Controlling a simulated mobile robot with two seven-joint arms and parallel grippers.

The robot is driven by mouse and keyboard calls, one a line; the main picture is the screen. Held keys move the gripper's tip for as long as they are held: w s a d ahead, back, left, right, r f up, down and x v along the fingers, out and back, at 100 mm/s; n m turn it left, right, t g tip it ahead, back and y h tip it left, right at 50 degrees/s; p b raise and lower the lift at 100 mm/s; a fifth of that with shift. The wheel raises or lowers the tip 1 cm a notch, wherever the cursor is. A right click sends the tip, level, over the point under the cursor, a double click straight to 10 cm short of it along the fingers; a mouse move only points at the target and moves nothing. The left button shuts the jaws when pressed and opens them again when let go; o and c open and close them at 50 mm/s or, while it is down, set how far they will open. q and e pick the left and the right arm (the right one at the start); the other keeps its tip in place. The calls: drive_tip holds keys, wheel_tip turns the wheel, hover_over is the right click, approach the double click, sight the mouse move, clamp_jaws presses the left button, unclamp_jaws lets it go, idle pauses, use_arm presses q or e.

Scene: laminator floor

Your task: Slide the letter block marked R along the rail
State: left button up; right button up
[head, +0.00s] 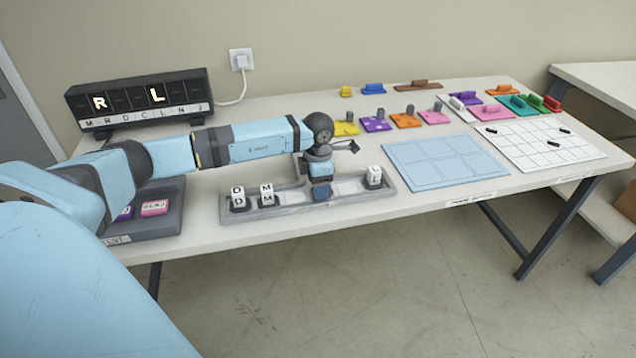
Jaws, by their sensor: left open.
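The grey rail (285,209) lies along the front of the white table, like a long shallow tray. White letter blocks on dark bases stand in it. A block marked D (238,196) and a block marked M (267,194) stand near its left end. A third block (374,176) stands at the right end; its letter is too small to read. I cannot make out a block marked R. My left gripper (321,194) points down over the middle of the rail, between M and the right-end block. It is open; its fingers hide that part of the rail. My right gripper is out of view.
A black display (140,98) with R and L lit stands at the back left. A dark grey unit (170,205) with coloured keys is partly behind my left arm. A light blue board (445,168), a white grid board (535,143) and several coloured pieces fill the right side.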

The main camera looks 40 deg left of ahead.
use_arm(q)
wheel_tip(320, 180, up, 14)
drive_tip(key=shift+p, duration=0.35)
drive_tip(key=shift+f, duration=0.15)
